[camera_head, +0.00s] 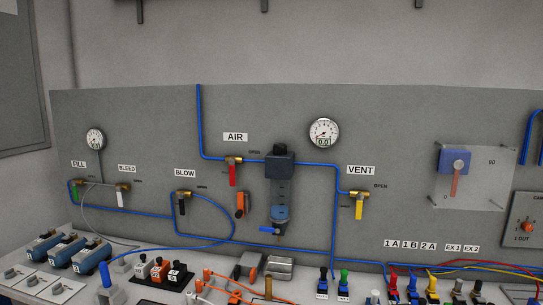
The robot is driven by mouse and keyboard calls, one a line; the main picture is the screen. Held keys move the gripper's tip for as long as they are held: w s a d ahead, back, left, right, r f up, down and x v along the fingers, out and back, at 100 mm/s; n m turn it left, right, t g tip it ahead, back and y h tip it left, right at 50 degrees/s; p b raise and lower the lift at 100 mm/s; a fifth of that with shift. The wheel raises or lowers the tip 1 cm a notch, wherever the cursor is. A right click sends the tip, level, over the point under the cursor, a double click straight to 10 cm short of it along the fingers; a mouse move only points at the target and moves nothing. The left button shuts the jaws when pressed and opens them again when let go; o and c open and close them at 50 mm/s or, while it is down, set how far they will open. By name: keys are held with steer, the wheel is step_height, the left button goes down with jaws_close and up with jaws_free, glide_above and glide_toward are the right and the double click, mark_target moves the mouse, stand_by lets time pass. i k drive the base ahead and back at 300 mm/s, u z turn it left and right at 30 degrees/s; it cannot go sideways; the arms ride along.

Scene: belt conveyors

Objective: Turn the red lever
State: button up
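A red lever (232,175) hangs straight down from the brass valve (233,160) under the AIR label, on the grey panel. A second reddish lever (456,184) hangs down, slightly tilted, from a blue block behind a clear plate at the right. I cannot tell which of the two is the one named. My gripper is not in view.
Near the AIR valve are an orange handle (242,205) and a filter unit (280,190). A yellow lever (359,207) sits under VENT and a black lever (182,205) under BLOW. Blue tubes run across the panel. Switches and cables crowd the bench below.

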mark_target(232, 161)
steer(key=z, duration=0.4)
steer(key=i, duration=0.35)
steer(key=u, duration=1.45)
